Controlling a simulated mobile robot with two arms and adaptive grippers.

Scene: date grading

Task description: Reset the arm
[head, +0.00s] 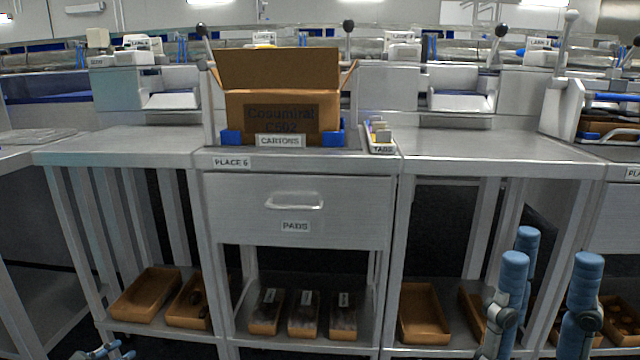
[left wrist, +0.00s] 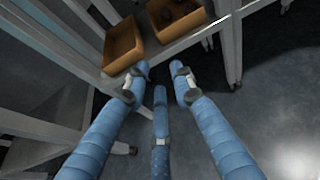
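My right gripper (head: 548,254) stands at the lower right of the head view, its blue fingers pointing up and spread apart with nothing between them. It is in front of the right-hand bench. My left gripper (head: 108,351) only just shows at the bottom left edge of the head view. In the left wrist view, the three blue fingers of the left gripper (left wrist: 159,75) are apart and empty, with floor and a lower shelf beyond the tips.
A bench carries a CARTONS box (head: 281,108), a TABS tray (head: 380,136) and a closed PADS drawer (head: 296,208). Lower shelves hold brown trays (head: 423,313), and a tray (left wrist: 123,47) is near the left fingers. Bench legs stand close by; open floor lies right in the left wrist view.

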